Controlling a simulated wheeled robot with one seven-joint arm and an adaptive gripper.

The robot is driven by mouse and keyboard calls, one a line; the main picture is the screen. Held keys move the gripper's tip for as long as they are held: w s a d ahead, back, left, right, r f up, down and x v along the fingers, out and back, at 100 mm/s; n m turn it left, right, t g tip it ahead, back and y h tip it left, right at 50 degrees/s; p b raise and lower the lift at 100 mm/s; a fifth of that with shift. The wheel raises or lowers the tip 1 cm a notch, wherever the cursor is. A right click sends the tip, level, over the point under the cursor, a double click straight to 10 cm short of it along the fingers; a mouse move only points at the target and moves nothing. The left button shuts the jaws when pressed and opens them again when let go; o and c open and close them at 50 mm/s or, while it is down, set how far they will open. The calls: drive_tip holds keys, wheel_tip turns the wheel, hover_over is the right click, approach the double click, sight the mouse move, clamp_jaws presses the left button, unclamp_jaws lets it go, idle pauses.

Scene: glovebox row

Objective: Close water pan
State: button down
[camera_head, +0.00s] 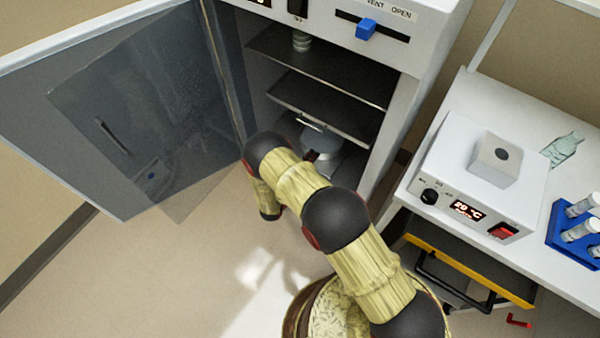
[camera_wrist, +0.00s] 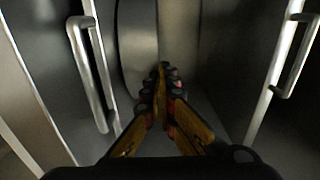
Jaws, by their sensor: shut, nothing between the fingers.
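My gripper (camera_wrist: 165,70) is shut and empty in the wrist view, its fingers meeting at the tips. In the head view my arm reaches into the lower part of the open cabinet, and the gripper is mostly hidden behind the arm. A pale rounded thing (camera_head: 322,142), possibly the water pan, shows low inside the cabinet just beyond my arm; I cannot tell how far out it sits. A metal bar handle (camera_head: 311,124) shows just above it. In the wrist view one bar handle (camera_wrist: 90,75) is left of the fingers and another (camera_wrist: 295,55) is right, both apart from them.
The cabinet door (camera_head: 120,110) stands wide open at left. Dark shelves (camera_head: 325,105) lie above my gripper. A blue vent slider (camera_head: 366,29) is on the cabinet top. At right a bench holds a heater box (camera_head: 470,200) and a blue tube rack (camera_head: 575,235). Floor at lower left is clear.

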sight(319, 147)
drive_tip(key=x, duration=0.5)
drive_tip(key=shift+b, duration=0.3)
drive_tip(key=shift+w, duration=0.1)
drive_tip(key=shift+r, duration=0.1)
drive_tip(key=p+v, duration=0.3)
drive_tip(key=v, duration=1.1)
